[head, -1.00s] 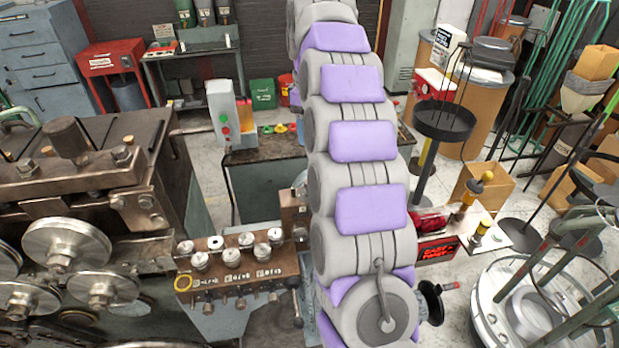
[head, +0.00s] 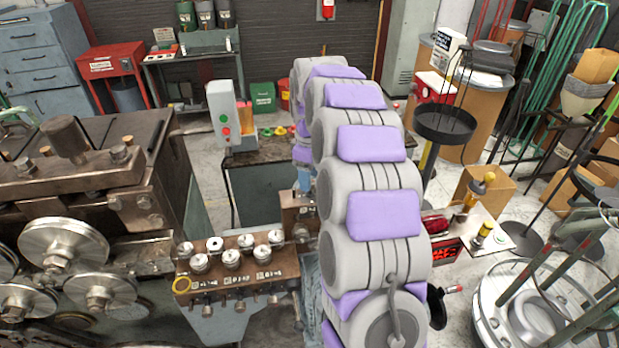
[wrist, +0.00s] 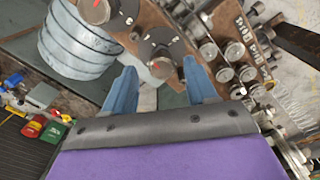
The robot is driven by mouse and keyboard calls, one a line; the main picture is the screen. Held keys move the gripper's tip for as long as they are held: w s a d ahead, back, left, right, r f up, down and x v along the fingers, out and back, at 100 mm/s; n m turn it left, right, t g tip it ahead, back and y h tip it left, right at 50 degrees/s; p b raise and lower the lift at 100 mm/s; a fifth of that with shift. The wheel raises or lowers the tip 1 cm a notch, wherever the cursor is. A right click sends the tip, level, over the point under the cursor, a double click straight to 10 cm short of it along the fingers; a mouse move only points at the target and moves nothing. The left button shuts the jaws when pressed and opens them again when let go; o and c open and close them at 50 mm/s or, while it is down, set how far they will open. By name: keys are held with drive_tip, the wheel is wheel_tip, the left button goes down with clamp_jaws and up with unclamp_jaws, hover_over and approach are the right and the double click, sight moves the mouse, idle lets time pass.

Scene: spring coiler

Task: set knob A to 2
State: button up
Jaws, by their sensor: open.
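My gripper (wrist: 159,70) is open, its two blue fingers apart and empty in the wrist view. A round metal knob (wrist: 161,66) on a dark dial plate shows between the fingertips; I cannot tell whether they touch it. A second, similar knob (wrist: 96,11) is at the top left, on the same brown metal block (wrist: 145,22). I cannot read which is knob A or its setting. In the head view my arm hides most of the gripper; a blue part (head: 304,178) shows beside the arm, above a brown block (head: 297,214).
A brown panel (head: 240,284) with several silver knobs stands left of my arm; it also shows in the wrist view (wrist: 240,35). Large machine wheels (head: 66,243) are at the left. A bench (head: 262,150) stands behind. A black tray stand (head: 445,124) is at the right.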

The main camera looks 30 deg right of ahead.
drive_tip(key=shift+s+f, duration=0.1)
drive_tip(key=shift+f, duration=0.45)
drive_tip(key=shift+a+r, duration=0.1)
drive_tip(key=c, duration=1.1)
